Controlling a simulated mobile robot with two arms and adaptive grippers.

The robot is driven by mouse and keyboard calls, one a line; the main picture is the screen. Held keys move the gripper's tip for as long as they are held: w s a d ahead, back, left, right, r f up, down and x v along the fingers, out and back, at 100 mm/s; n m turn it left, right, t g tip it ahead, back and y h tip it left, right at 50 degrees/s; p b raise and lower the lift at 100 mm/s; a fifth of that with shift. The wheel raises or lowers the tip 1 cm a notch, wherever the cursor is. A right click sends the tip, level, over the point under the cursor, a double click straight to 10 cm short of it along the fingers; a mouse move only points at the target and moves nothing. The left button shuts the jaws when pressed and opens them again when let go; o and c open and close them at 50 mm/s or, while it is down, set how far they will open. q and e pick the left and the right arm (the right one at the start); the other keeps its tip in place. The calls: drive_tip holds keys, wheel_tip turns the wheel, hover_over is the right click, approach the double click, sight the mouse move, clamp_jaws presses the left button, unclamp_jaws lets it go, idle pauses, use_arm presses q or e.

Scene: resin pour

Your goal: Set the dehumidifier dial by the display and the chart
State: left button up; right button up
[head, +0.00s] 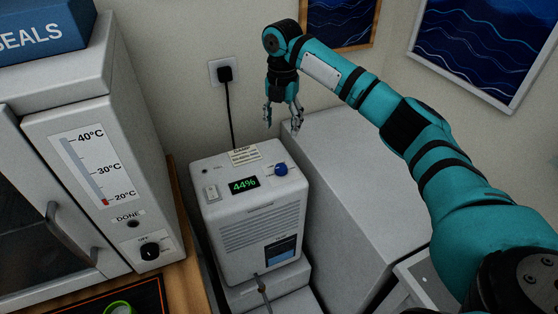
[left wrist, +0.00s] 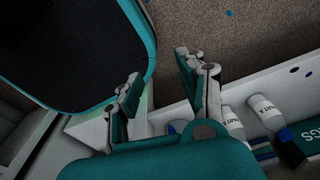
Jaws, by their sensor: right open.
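The pale grey dehumidifier (head: 256,226) stands at the middle of the head view. Its lit green display (head: 243,184) reads 44%. The blue dial (head: 281,169) sits on the top right of its panel; its pointer setting is too small to tell. A small printed chart card (head: 244,156) lies behind the display, its lines too small to read. My right gripper (head: 283,124) is open and empty, pointing down above and behind the dial, apart from it. My left gripper (left wrist: 160,85) shows only in the left wrist view, open, with nothing between its fingers.
An oven-like cabinet (head: 75,135) with a thermometer scale stands left, a blue SEALS box (head: 40,33) on top. A grey cabinet (head: 355,170) stands right of the dehumidifier. A plug with cord (head: 226,75) is behind. White bottles (left wrist: 265,110) lie near my left gripper.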

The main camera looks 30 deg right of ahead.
wheel_tip(320, 180, down, 4)
use_arm(q)
drive_tip(key=s+r+p, duration=0.1)
drive_tip(key=s, duration=0.4)
use_arm(e)
drive_tip(key=p, duration=0.1)
hover_over(281, 167)
wheel_tip(281, 167, down, 7)
drive_tip(key=shift+f, duration=0.15)
wheel_tip(281, 167, down, 3)
drive_tip(key=shift+f, duration=0.2)
drive_tip(key=shift+f+p, duration=0.3)
drive_tip(key=shift+f, duration=0.1)
use_arm(q)
drive_tip(key=w, duration=0.1)
drive_tip(key=w+r, duration=0.1)
drive_tip(key=w, duration=0.1)
drive_tip(key=shift+w+r, duration=0.4)
use_arm(e)
drive_tip(key=c, duration=1.2)
